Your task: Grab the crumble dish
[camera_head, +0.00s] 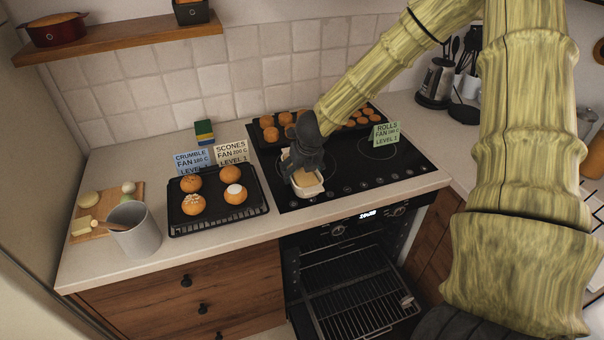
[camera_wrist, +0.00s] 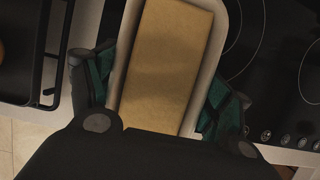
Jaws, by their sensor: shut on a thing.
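The crumble dish (camera_head: 308,187) is a small white oblong dish with a flat golden-brown filling. It is at the front left part of the black hob, and it fills the middle of the wrist view (camera_wrist: 172,62). My gripper (camera_head: 303,168) is over the dish from above, its dark body hiding part of it. In the wrist view its green-padded fingers (camera_wrist: 165,92) are on both long sides of the dish and shut on it. I cannot tell whether the dish touches the hob or is lifted.
A black tray (camera_head: 218,221) of scones stands left of the hob. More trays of rolls (camera_head: 270,135) lie at the hob's back. The oven below is open with a wire rack (camera_head: 350,295). A grey cup (camera_head: 134,232) and board stand at far left.

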